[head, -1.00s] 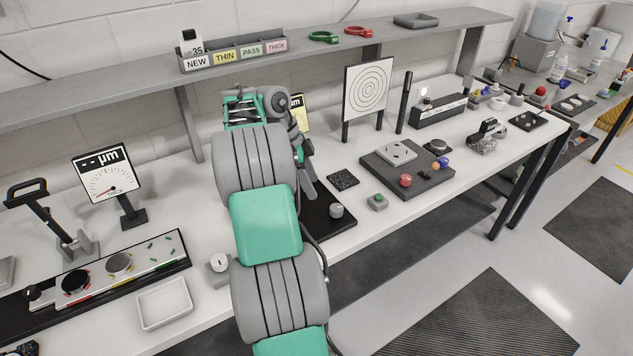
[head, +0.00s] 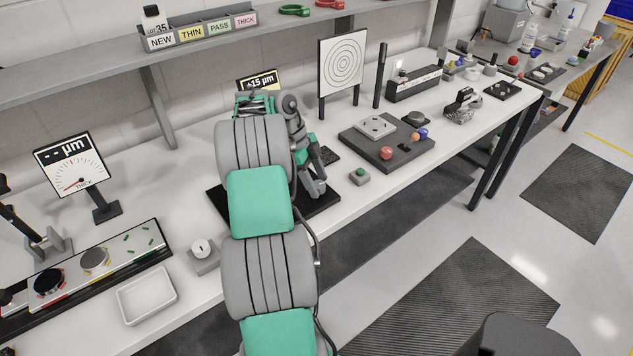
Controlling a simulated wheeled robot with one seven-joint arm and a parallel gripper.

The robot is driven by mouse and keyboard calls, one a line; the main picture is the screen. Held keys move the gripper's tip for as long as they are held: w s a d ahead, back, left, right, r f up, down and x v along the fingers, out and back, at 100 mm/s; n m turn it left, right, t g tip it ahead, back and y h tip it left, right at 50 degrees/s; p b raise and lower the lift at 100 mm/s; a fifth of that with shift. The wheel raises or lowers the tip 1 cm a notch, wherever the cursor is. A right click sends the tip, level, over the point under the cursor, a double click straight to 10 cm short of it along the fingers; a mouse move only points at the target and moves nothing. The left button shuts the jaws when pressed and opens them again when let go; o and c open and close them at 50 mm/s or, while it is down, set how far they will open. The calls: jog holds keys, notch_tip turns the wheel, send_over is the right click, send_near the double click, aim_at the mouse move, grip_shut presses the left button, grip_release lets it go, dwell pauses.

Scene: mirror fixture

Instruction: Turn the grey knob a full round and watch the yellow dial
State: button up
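My gripper (head: 318,190) points down over the front right part of a black base plate (head: 326,207). Its fingers are small and dark grey. I cannot tell whether they are open or shut. The grey knob on this plate is hidden now, at or behind the fingers; I cannot tell whether they touch it. The yellow dial (head: 252,88) stands behind my arm. Only its top shows, with a black readout of about "+15 µm"; its face and needle are mostly covered by my arm.
A grey block with a round white-faced knob (head: 203,248) stands left of my arm, by a white tray (head: 147,295). A white THICK dial (head: 76,170) stands farther left. A green-button box (head: 360,177) and a dark board (head: 398,156) lie right of my gripper.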

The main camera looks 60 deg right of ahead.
grip_shut()
dwell(0.4)
jog(key=shift+f+n+b, duration=0.1)
jog(key=shift+n+b, duration=0.2)
jog(key=shift+b, duration=0.1)
jog(key=n+h+b, duration=0.1)
jog(key=n+b, duration=0.1)
jog(key=shift+a+f+b, duration=0.1)
jog(key=shift+b, duration=0.25)
jog(key=n+t+h+b, duration=0.1)
jog(key=n+b, duration=0.3)
jog(key=shift+s+a+n, duration=0.1)
jog(key=shift+n, duration=0.3)
jog(key=n+t+h+b, duration=0.1)
jog(key=n+b, duration=0.1)
jog(key=n, duration=0.1)
jog(key=shift+s+n+b, duration=0.1)
jog(key=shift+n+b, duration=0.2)
jog(key=shift+b, duration=0.05)
jog(key=shift+n+t+h+b, duration=0.4)
jog(key=shift+n+t+b, duration=0.5)
jog(key=shift+n, duration=0.8)
jog(key=shift+r, duration=0.2)
